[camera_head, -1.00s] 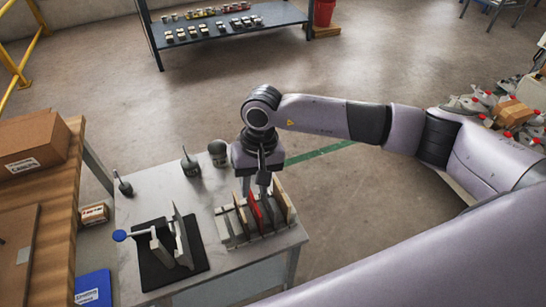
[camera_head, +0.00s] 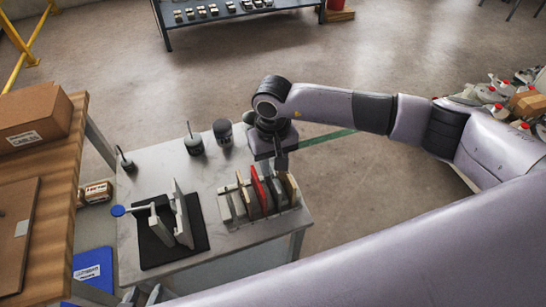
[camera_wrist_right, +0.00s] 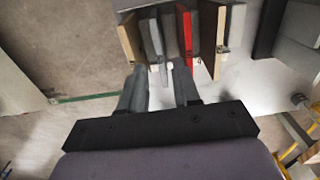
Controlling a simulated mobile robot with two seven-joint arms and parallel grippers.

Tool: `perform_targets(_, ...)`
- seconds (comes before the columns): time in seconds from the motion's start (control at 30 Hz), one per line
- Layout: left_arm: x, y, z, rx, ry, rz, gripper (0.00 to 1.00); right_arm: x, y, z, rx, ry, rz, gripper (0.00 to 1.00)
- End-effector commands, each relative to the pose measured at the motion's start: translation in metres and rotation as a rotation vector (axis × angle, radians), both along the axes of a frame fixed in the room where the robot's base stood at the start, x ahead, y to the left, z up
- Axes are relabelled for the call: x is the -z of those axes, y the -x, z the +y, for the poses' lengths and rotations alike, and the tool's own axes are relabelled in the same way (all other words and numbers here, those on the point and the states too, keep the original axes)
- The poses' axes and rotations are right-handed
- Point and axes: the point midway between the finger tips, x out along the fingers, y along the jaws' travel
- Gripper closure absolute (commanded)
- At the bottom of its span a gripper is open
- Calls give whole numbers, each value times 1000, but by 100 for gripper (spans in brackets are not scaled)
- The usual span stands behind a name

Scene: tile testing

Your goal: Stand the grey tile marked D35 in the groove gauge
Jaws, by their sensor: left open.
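A slotted rack (camera_head: 259,222) on the grey table holds several upright tiles: grey ones, a red one and a tan one. A grey tile (camera_wrist_right: 153,42) stands beside the red one in the right wrist view; no D35 mark is legible. My right gripper (camera_head: 279,166) is at the rack's far side, by the tile tops. Its fingers (camera_wrist_right: 159,68) are apart, with the grey tile seen through the gap; I cannot tell whether they straddle it. Grey upright plates (camera_head: 180,215) on a black mat (camera_head: 152,258) seem to be the groove gauge. My left gripper (camera_head: 141,295) is open at the bottom edge, mostly hidden.
Two dark round pots (camera_head: 194,144) (camera_head: 223,132) stand at the table's back. A blue disc (camera_head: 118,211) is beside the gauge. A wooden bench with a cardboard box (camera_head: 35,122) is at left.

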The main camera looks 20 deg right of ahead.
Motion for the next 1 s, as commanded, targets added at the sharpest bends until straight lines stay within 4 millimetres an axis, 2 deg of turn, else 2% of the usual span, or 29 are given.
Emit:
perform_targets(0.1, 10, -2, -3, 2, 8, -4, 56, 18, 0, 0, -1, 0, -1, 68)
perform_targets(0.43, 28, -5, -10, 13, 25, 6, 56, 47, 0, 0, 0, 0, -2, 68)
perform_targets(0.63, 30, -7, -11, 13, 29, 4, 56, 54, 0, 0, 0, -1, -2, 68)
perform_targets(1.0, 29, -8, -11, 16, 29, 2, 56, 54, 0, 0, 0, -1, -1, 68)
